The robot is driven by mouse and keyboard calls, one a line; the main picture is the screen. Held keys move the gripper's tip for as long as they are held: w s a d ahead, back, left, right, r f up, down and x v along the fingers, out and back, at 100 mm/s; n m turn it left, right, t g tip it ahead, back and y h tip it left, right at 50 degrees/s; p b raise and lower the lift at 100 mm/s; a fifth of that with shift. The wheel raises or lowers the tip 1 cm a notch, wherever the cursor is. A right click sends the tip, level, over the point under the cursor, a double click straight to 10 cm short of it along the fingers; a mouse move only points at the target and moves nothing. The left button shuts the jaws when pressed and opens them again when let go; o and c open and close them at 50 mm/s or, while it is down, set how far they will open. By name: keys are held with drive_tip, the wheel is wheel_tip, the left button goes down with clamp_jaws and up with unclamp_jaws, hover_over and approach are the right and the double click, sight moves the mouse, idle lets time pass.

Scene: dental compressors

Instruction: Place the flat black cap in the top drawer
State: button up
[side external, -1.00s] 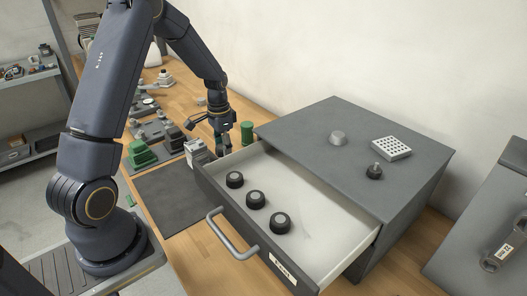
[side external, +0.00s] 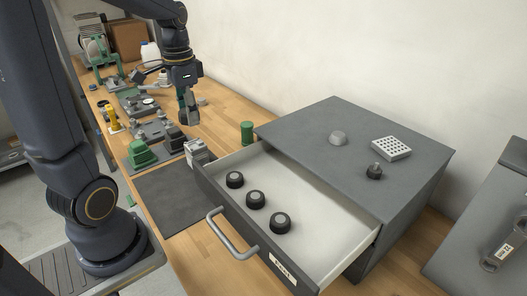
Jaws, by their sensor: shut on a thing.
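My gripper (side external: 188,112) points down above the wooden bench, to the left of and behind the drawer cabinet. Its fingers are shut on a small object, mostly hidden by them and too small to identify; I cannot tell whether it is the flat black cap. The top drawer (side external: 326,222) of the grey cabinet is pulled open, with a pale interior and a grey handle. Three round black caps with grey tops lie in a row inside it: one at the left (side external: 235,180), one in the middle (side external: 255,200) and one at the right (side external: 281,223).
On the cabinet top (side external: 330,113) are a grey knob (side external: 338,138), a white perforated block (side external: 391,148) and a dark fitting (side external: 374,171). A green cylinder (side external: 247,132) stands behind the drawer. A dark mat (side external: 172,198) lies left of it. Green and grey parts crowd the bench further back.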

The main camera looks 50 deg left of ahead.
wheel_tip(320, 180, up, 10)
drive_tip(key=shift+r, duration=0.1)
drive_tip(key=w+d+m, duration=0.1)
drive_tip(key=d+m, duration=0.5)
drive_tip(key=d, duration=0.7)
drive_tip(key=s+d+m, duration=0.6)
drive_tip(key=d, duration=0.4)
drive_tip(key=s+d+m, duration=0.5)
drive_tip(key=s+d, duration=0.1)
drive_tip(key=d, duration=0.4)
drive_tip(key=h, duration=0.1)
hover_over(309, 255)
drive_tip(key=f, duration=1.4)
drive_tip(key=shift+s+a+f, duration=0.2)
drive_tip(key=shift+s+a, duration=0.05)
drive_tip(key=shift+a, duration=0.1)
drive_tip(key=shift+w+d+f, duration=0.1)
drive_tip(key=shift+w+f, duration=0.05)
drive_tip(key=shift+f, duration=0.1)
drive_tip(key=shift+w+d+f, duration=0.1)
drive_tip(key=shift+w+f, duration=0.05)
drive_tip(key=shift+f, duration=1.55)
